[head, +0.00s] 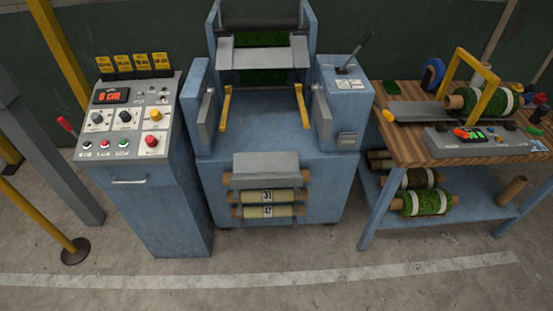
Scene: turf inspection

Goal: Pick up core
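A bare brown cardboard core (512,190) leans at the right end of the lower shelf of the workbench. Another brown tube end (379,155) shows further back, partly hidden under the bench top. A banded turf roll (484,101) on a brown core lies on the bench top under a yellow frame. Neither of my grippers is in view.
A yellow post stands far left. The front floor is clear.

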